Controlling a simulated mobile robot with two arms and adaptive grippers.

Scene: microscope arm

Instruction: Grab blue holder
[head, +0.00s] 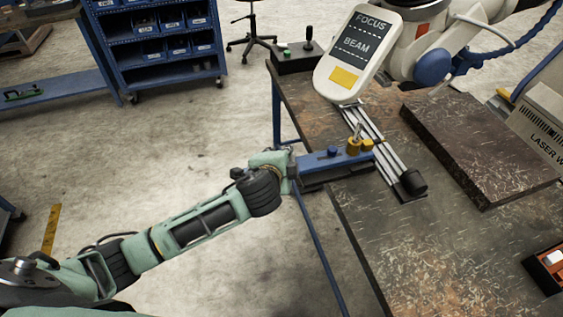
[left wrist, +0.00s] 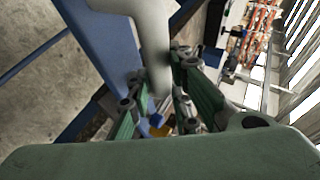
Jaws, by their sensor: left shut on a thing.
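The blue holder (head: 335,159) is a long blue bar with brass-coloured knobs near its right end. In the head view it lies across the table's left edge, its right end over a silver rail. My left gripper (head: 288,168) is at the bar's left end, at the table edge, and is shut on it. The fingertips are small and partly hidden there. In the left wrist view, the green fingers of my left gripper (left wrist: 160,112) surround a pale rounded shape, with a small blue piece and a yellow piece of the holder (left wrist: 156,121) low between them. My right gripper is not in view.
The dark worn table (head: 400,245) has a silver rail (head: 378,145) and a thick dark slab (head: 485,150). A white FOCUS/BEAM panel (head: 357,52) stands above the rail. A black box with a lever (head: 300,60) is at the far corner. The front of the table is mostly clear.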

